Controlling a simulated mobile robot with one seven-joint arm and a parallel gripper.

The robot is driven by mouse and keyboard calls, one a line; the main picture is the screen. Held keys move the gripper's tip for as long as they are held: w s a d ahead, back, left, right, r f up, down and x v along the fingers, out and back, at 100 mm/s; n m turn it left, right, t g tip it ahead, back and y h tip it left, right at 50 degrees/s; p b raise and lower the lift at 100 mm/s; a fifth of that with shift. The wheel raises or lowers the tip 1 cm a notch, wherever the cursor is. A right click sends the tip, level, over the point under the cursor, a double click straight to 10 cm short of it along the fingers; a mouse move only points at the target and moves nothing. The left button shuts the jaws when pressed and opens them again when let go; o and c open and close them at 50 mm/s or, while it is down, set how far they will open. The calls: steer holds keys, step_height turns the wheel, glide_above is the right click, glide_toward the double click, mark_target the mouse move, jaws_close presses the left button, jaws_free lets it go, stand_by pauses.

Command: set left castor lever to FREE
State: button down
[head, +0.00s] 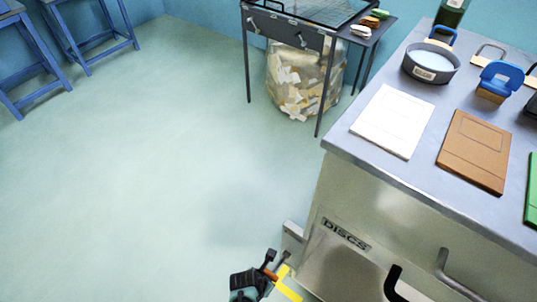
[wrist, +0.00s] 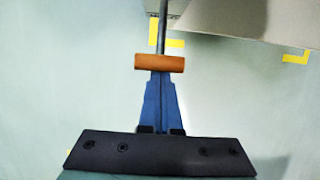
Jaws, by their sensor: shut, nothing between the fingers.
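My gripper (head: 260,275) is low beside the cabinet's lower left corner in the head view. In the wrist view its blue fingers (wrist: 160,78) are together with nothing between them. An orange bar (wrist: 159,63), which looks like the castor lever's handle, lies crosswise just past the fingertips; a grey rod (wrist: 161,35) runs from it toward the cabinet. I cannot tell whether the fingertips touch the bar. The orange piece also shows in the head view (head: 271,272). The castor itself and any FREE marking are not readable here.
The cabinet (head: 330,205) marked DISCS stands at the right, with pads and a round tin on its top. Yellow floor marks (head: 288,290) lie at its corner, also seen in the wrist view (wrist: 296,57). The floor left of the cabinet is clear.

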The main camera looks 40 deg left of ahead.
mark_target(274, 269)
steer(key=shift+w+a+r+p, duration=0.1)
steer(key=shift+w+r+p, duration=0.55)
steer(key=shift+r, duration=0.3)
steer(key=shift+w+r+p, duration=0.5)
steer(key=shift+w+r, duration=0.25)
steer(key=shift+r, duration=0.15)
steer(key=s+f+b, duration=0.2)
steer(key=s+f, duration=0.1)
steer(key=s, duration=0.2)
step_height(274, 269, up, 10)
steer(key=w+p, duration=0.1)
steer(key=p, duration=0.6)
steer(key=shift+w, duration=0.2)
steer(key=shift+d, duration=0.2)
